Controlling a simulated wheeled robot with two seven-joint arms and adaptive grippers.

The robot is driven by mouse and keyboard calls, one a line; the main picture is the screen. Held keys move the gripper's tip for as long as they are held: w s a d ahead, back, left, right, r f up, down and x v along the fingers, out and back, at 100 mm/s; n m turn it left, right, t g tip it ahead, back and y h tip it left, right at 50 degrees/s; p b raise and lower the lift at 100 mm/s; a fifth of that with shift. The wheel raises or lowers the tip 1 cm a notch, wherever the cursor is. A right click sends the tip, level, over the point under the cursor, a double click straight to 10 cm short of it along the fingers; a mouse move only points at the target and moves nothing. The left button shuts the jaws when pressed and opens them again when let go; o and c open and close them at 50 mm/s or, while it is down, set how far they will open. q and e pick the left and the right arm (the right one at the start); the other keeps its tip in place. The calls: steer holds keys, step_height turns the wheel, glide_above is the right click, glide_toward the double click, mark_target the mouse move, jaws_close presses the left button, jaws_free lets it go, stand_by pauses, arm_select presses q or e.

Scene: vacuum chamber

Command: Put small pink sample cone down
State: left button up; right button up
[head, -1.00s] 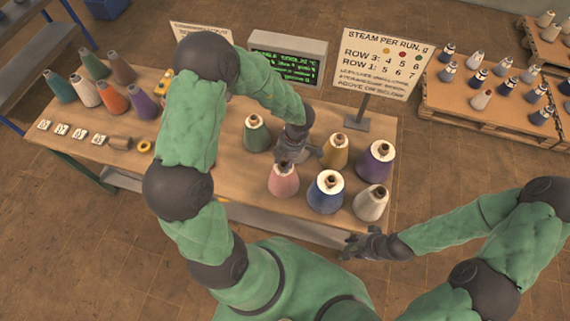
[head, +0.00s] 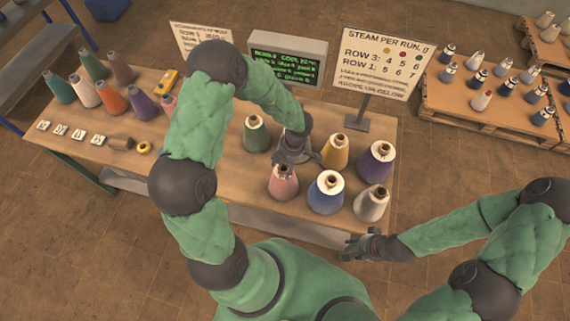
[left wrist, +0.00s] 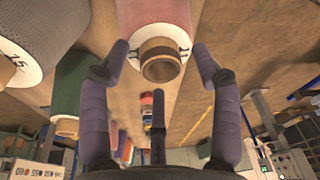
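A pink cone (head: 283,184) with a brown tube tip stands upright in the front row on the table (head: 240,197). My left gripper (head: 288,162) is just behind and above its top. In the left wrist view the gripper (left wrist: 160,52) is open, its fingers spread on either side of the tube and label of the pink cone (left wrist: 155,15), with gaps visible. Nothing is held in it. Another pink cone (head: 169,104) shows at the left, partly hidden by my left arm. My right gripper (head: 357,247) is empty off the table's front edge; its finger opening is unclear.
Green (head: 256,134), yellow (head: 335,153), purple (head: 375,165), blue (head: 326,194) and white (head: 370,204) cones stand close around. A sign (head: 386,68) and a screen (head: 288,60) stand behind. Several small cones and tags are at the left.

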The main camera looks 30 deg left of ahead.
arm_select(q)
steer(key=shift+r, duration=0.1)
step_height(320, 180, up, 12)
steer(key=w+d+p, duration=0.1)
steer(key=shift+w+d+p, duration=0.25)
steer(key=shift+w+p, duration=0.1)
steer(key=shift+p, duration=0.05)
